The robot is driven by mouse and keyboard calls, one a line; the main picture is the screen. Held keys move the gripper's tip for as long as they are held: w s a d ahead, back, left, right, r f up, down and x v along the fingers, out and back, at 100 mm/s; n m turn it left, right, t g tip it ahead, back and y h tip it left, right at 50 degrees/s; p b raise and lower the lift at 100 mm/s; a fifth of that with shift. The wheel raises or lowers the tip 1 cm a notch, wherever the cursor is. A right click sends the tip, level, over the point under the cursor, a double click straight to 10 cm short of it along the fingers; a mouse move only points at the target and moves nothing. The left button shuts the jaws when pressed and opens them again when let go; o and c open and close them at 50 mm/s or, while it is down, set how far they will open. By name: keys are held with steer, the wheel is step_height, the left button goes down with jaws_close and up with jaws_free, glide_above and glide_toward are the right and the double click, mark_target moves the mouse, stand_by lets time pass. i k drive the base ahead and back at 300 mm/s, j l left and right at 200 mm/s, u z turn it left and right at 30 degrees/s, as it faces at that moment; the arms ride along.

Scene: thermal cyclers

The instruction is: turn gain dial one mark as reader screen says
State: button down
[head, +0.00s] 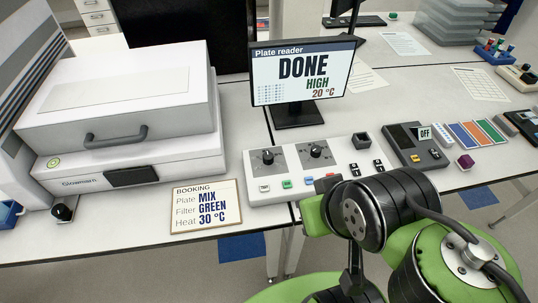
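The plate reader screen (303,72) stands at the back centre and reads DONE, HIGH, 20 °C. In front of it a pale control panel (290,188) carries two black dials, a left dial (268,157) and a right dial (316,151), each with marks around it. Their labels are too small to read, so I cannot tell which is the gain dial. Small buttons sit below the dials, including a green button (287,184). My arm is folded at the lower right, close to the panel's right front. My gripper does not show.
A booking card (206,206) reads Plate MIX, Filter GREEN, Heat 30 °C. A large white instrument (130,110) with a handle stands left.

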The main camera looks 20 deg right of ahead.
mark_target(268, 156)
steer(key=l+u, duration=0.25)
steer(key=u, duration=0.25)
steer(key=l+u, duration=0.3)
steer(key=u, duration=0.15)
steer(key=l+u, duration=0.25)
steer(key=u, duration=0.25)
steer(key=k+j, duration=0.05)
